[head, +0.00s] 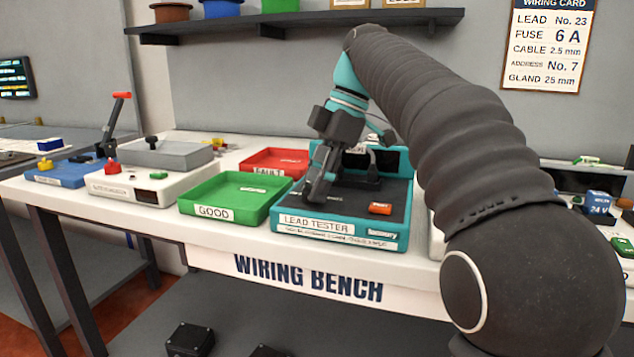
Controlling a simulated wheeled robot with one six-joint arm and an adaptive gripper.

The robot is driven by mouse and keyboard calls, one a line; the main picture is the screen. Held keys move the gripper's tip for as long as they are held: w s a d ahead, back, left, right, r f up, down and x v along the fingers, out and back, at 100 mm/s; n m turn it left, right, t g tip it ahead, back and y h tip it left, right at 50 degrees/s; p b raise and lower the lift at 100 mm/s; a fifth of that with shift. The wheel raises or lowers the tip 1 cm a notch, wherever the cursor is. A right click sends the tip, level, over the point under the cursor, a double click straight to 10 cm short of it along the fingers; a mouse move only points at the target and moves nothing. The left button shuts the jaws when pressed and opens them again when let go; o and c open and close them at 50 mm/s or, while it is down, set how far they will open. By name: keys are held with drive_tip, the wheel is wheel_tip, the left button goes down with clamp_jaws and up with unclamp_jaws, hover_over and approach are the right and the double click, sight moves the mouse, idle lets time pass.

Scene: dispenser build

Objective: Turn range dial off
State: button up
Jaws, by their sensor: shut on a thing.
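The lead tester (375,228) is a teal box with a dark top at the front of the white bench. My gripper (318,193) points down over the left part of its top face and is shut on the range dial. The fingers hide the dial, so I cannot see its pointer or setting. An orange button (380,208) sits on the tester's top, to the right of my gripper. The tester's raised back part with a dark display is partly hidden behind my arm.
A green tray (232,212) marked GOOD stands close on the left of the tester, with a red FAULT tray (262,170) behind it. A white box (150,189) stands farther left. A shelf (290,22) hangs above the bench.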

drive_tip(key=shift+w+n+g, duration=0.1)
drive_tip(key=shift+n+g, duration=0.3)
drive_tip(key=shift+n, duration=0.5)
drive_tip(key=o, duration=1.1)
drive_tip(key=shift+o, duration=0.2)
